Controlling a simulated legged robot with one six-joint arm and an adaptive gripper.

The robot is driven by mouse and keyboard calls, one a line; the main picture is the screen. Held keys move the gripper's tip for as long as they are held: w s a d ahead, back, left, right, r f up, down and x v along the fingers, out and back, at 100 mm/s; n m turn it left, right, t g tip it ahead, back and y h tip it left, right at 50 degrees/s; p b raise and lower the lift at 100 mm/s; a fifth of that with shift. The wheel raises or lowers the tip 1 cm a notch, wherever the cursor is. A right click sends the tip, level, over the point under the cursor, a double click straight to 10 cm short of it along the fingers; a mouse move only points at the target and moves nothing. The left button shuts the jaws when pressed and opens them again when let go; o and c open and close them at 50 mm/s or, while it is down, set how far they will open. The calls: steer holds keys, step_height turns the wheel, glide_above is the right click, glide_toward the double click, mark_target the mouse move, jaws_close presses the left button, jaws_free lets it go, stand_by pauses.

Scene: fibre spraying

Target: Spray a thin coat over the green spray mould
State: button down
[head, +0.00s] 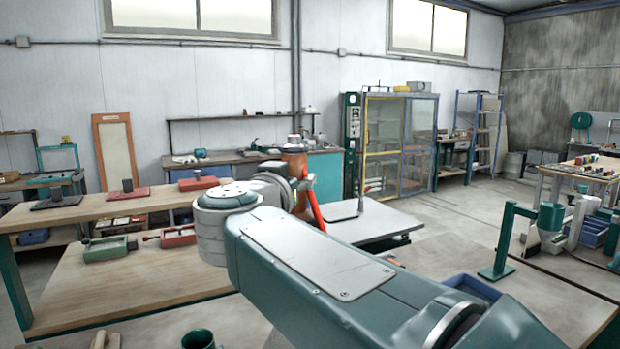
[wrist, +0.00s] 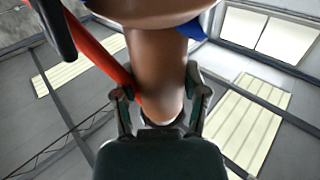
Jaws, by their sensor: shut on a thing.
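My gripper (wrist: 160,100) is shut on the brown, rounded handle of a spray tool (wrist: 160,65), with one finger on each side. A red hose or bar (wrist: 98,55) runs along it, and a small blue part (wrist: 193,31) shows near its top. In the head view the brown tool (head: 294,164) stands upright beyond my arm, its red part (head: 313,205) slanting down to the right. A green block-like piece (head: 110,249) sits on the lower bench at left; I cannot tell whether it is the spray mould. No spray shows.
The wooden bench (head: 150,280) at left holds red pieces (head: 178,236) and a dark plate (head: 56,200). A pale table (head: 385,222) stands behind my arm. A green post (head: 502,243) stands at right. Open floor (head: 450,215) lies at centre right.

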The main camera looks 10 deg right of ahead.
steer(key=s+a, duration=0.3)
steer(key=a, duration=1)
steer(key=shift+s, duration=0.3)
steer(key=shift+r, duration=0.1)
steer(key=w+a, duration=0.4)
steer(key=w, duration=0.4)
steer(key=w+a, duration=0.4)
steer(key=w, duration=0.4)
steer(key=shift+w+a, duration=0.15)
steer(key=shift+w, duration=0.1)
stand_by(0.7)
step_height(320, 180, down, 17)
stand_by(0.9)
